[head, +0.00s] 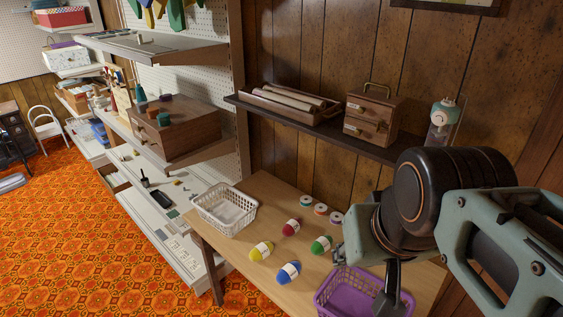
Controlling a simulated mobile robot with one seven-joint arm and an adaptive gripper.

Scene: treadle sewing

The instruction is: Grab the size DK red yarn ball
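A red yarn ball (291,228) with a white label band lies on the wooden table (262,188). A yellow yarn ball (261,250) is at its lower left, a green one (321,245) at its lower right and a blue one (288,272) below. The label print is too small to read, so I cannot tell the sizes. My gripper (392,300) is at the lower right, in front of the purple basket (325,299) and apart from the red ball. Its fingertips are not clearly visible, so its opening cannot be judged.
A white basket (222,228) stands at the table's left end. Several small spools (320,209) lie behind the balls. A dark wall shelf (285,119) with boxes hangs above the table. Tall shelving (168,150) stands to the left, beside open patterned floor.

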